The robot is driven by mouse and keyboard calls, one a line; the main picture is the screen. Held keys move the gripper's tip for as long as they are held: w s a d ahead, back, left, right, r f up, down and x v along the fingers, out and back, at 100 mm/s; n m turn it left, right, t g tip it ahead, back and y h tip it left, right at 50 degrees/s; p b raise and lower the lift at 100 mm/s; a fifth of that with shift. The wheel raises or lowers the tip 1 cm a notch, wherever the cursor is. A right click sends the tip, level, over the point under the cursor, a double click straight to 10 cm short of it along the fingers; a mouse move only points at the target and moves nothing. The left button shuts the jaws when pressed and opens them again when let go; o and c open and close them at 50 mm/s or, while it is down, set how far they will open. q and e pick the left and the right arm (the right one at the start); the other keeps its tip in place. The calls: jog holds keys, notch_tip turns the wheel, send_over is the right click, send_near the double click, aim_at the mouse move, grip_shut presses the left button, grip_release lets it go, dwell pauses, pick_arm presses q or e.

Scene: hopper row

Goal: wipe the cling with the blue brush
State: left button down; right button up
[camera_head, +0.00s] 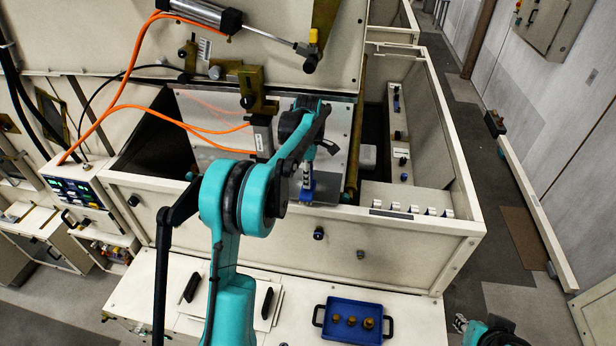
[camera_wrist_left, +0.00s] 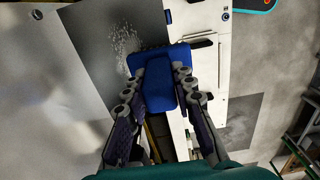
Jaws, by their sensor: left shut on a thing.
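The blue brush (camera_wrist_left: 158,82) is held between the two fingers of my left gripper (camera_wrist_left: 160,92) in the left wrist view. In the head view the brush (camera_head: 306,192) shows below my left gripper (camera_head: 307,168), inside the open hopper. The cling (camera_wrist_left: 122,42) is a patch of white specks on a grey metal plate (camera_wrist_left: 88,50), beside the brush's upper left edge. I cannot tell whether the bristles touch the plate. The cling is not clear in the head view. My right gripper (camera_head: 462,323) is at the bottom right, small and partly cut off.
The hopper's front wall (camera_head: 400,232) runs below my left forearm. Orange hoses (camera_head: 120,107) and a brass bracket (camera_head: 257,92) are close to the arm. A blue tray (camera_head: 345,333) with brass pieces lies on the front ledge. The floor to the right is mostly clear.

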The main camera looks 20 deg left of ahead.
pick_arm(q)
jog(key=shift+s+a+f, duration=0.1)
jog(key=shift+s+a, duration=0.1)
jog(key=shift+a, duration=0.5)
jog(key=shift+s+a+r, duration=0.1)
jog(key=shift+s+a, duration=0.15)
jog(key=shift+a, duration=0.4)
jog(key=shift+s+a+f, duration=0.1)
jog(key=shift+s+a, duration=0.1)
jog(key=shift+a, duration=0.5)
jog(key=shift+a+b, duration=0.25)
jog(key=shift+b, duration=0.1)
jog(key=shift+d, duration=0.15)
jog(key=shift+w+d+r, duration=0.1)
jog(key=shift+w+d, duration=0.15)
jog(key=shift+d, duration=0.5)
jog(key=shift+w+d+r, duration=0.1)
jog(key=shift+w+d, duration=0.1)
jog(key=shift+d, duration=0.5)
jog(key=shift+w+d, duration=0.25)
jog(key=shift+d, duration=0.5)
jog(key=shift+a, duration=0.1)
